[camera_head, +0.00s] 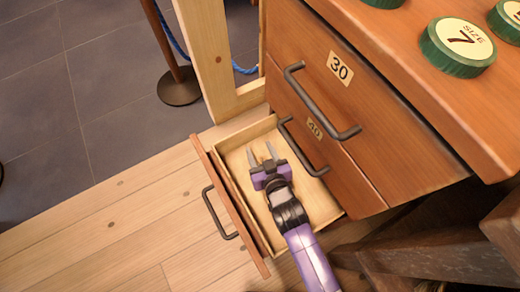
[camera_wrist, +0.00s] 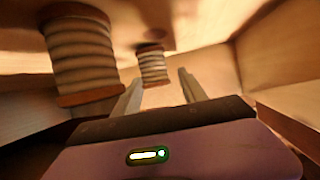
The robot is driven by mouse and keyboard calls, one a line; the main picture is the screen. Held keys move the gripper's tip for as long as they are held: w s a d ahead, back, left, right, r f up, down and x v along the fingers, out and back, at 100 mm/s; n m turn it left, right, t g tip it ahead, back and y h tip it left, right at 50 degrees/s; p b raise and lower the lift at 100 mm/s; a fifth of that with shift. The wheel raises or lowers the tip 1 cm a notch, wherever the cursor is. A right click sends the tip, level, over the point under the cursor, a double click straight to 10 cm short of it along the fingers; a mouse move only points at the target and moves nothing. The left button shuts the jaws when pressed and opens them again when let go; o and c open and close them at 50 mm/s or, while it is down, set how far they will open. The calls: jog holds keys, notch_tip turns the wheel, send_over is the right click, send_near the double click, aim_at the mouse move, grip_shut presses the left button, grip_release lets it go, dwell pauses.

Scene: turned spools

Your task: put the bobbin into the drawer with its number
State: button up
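The open bottom drawer (camera_head: 258,232) is pulled out from the wooden chest; its number does not show. My gripper (camera_head: 263,154) is over or inside this drawer, with its two fingers apart and nothing between them in the head view. In the wrist view, my gripper (camera_wrist: 160,92) has a ribbed pale bobbin (camera_wrist: 152,66) with reddish-brown ends beyond its fingertips, apart from them. A second, larger-looking bobbin (camera_wrist: 80,55) is to the left of the left finger. I see neither bobbin in the head view, and cannot read a number on either.
Above are shut drawers marked 30 (camera_head: 340,68) and 40 (camera_head: 314,128), with dark bar handles jutting out. A green disc reading "SIZE 7" (camera_head: 459,46) lies on the chest top. A wooden post (camera_head: 207,55) stands behind. Plank floor (camera_head: 100,235) at left is clear.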

jog(key=shift+r, duration=0.1)
jog(key=shift+r+p, duration=0.25)
jog(key=shift+p, duration=0.05)
jog(key=p+v, duration=0.2)
jog(key=v, duration=0.1)
jog(key=p+v, duration=0.1)
jog(key=v, duration=0.2)
jog(key=shift+r+p, duration=0.35)
jog(key=shift+r, duration=0.05)
jog(key=shift+s+d+r, duration=0.2)
jog(key=shift+s+d, duration=0.05)
jog(key=shift+s, duration=0.4)
jog(key=shift+p, duration=0.3)
